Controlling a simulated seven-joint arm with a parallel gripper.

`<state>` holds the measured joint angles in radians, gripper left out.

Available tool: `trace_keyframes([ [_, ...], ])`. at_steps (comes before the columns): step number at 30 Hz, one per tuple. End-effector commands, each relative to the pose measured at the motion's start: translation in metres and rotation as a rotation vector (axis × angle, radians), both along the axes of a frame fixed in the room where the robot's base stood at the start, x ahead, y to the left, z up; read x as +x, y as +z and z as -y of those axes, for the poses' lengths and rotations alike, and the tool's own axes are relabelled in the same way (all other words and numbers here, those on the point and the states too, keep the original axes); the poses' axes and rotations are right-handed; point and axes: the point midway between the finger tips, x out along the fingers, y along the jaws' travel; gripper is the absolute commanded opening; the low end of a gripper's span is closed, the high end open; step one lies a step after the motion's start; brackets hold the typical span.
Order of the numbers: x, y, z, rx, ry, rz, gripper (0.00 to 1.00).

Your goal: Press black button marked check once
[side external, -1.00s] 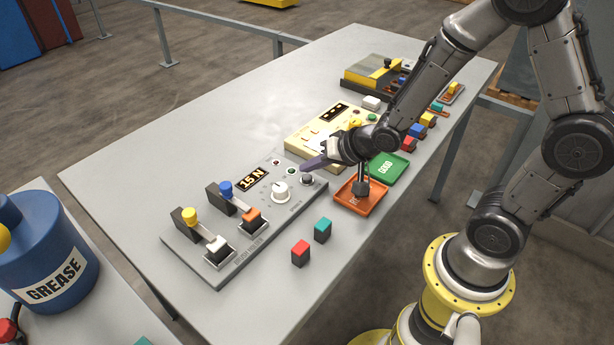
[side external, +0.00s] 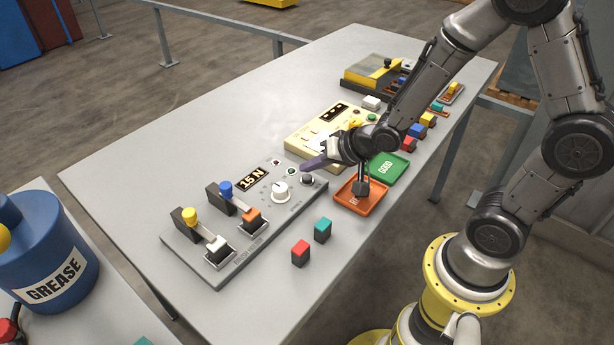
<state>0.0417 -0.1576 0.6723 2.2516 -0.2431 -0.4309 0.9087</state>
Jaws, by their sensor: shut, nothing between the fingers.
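The grey tester panel (side external: 218,270) lies on the table with a display reading "15 N". A round black button (side external: 307,179) sits near its right end. The lettering by it is too small to read here.
A white knob (side external: 280,192) and small lamps (side external: 291,171) are close to the button. An orange tray (side external: 350,205) and a green tray (side external: 402,165) lie to the right. Red (side external: 300,253) and teal (side external: 322,230) blocks stand in front. A cream device (side external: 300,139) is behind.

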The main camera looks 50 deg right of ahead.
Motion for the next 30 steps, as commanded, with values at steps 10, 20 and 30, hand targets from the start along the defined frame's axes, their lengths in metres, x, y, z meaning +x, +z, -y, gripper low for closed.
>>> trace_keyframes([
  [10,0.0,0.0,0.0,0.0,0.0,0.0,0.0],
  [20,-0.0002,-0.0023,-0.0001,0.0,0.001,-0.001,0.0],
  [30,0.0002,-0.0084,-0.0001,0.0,0.0,0.0,0.0],
])
